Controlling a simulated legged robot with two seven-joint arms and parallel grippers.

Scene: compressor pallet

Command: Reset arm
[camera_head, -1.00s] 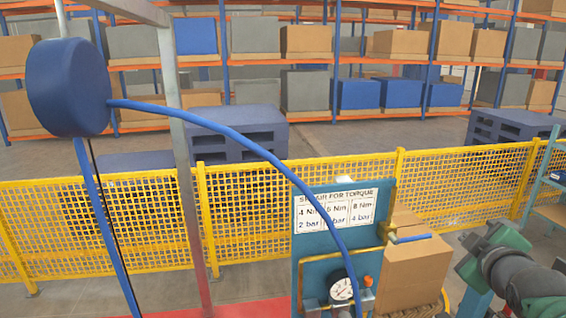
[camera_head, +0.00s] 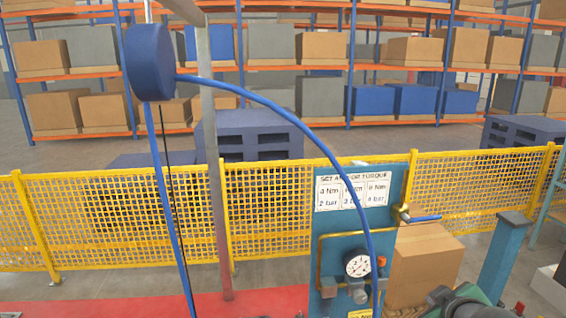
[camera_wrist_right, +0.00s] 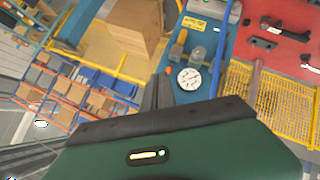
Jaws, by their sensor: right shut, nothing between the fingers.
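My right gripper (camera_wrist_right: 158,90) shows in the right wrist view as dark fingers, shut and empty, past the green wrist housing. The fingers point toward the teal panel and stand apart from the boxes as far as I can see. In the head view only parts of my green and dark right arm show at the bottom right edge, and the fingers cannot be made out. My left gripper is not in view.
A teal panel (camera_head: 328,231) carries a torque sign (camera_head: 352,193), a pressure gauge (camera_head: 357,264) and a blue hose (camera_head: 300,125). A yellow mesh fence (camera_head: 110,225) runs behind, with shelving beyond.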

